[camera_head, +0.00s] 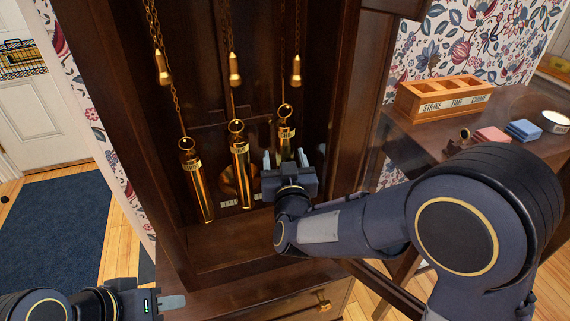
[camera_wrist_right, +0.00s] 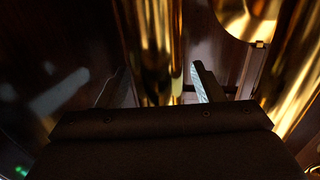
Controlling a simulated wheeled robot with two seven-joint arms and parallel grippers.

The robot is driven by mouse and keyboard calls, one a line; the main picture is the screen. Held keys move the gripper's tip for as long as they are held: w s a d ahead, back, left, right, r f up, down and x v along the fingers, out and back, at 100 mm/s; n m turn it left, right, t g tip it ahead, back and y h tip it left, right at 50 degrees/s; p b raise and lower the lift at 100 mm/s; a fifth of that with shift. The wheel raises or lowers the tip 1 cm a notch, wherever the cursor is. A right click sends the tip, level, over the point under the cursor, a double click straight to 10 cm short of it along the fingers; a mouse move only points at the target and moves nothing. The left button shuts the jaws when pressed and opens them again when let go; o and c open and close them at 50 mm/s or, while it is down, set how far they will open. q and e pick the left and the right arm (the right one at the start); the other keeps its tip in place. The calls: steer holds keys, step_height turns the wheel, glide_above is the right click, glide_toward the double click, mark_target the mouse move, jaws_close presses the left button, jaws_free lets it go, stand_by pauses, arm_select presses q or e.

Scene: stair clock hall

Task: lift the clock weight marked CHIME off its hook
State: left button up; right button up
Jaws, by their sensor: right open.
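Three brass clock weights hang in a row inside the dark clock case, each with a ring at its top and a small label. The right weight (camera_head: 285,130) has a label that seems to read CHIME, though it is tiny. The middle weight (camera_head: 241,170) and left weight (camera_head: 196,180) hang beside it; their labels are hard to read. My right gripper (camera_head: 286,160) is open at the right weight, hiding its lower part. In the right wrist view, a brass cylinder (camera_wrist_right: 157,50) stands between the spread fingers. My left gripper (camera_head: 172,302) is low at the left, outside the case.
Chains with brass fittings (camera_head: 235,70) hang above the weights. The case's right post (camera_head: 350,130) is close to my right arm. A wooden rack (camera_head: 440,98) labelled STRIKE, TIME, CHIME stands on the right-hand table.

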mark_target(287, 157)
jaws_close()
stand_by(0.3)
steer(key=c, duration=0.7)
jaws_free()
steer(key=shift+r, duration=0.3)
steer(key=shift+f, duration=0.15)
jaws_close()
steer(key=shift+r+p, duration=0.7)
steer(key=shift+r, duration=0.35)
steer(key=shift+s, duration=0.25)
stand_by(0.6)
steer(key=shift+s+d, duration=0.25)
steer(key=shift+s, duration=0.6)
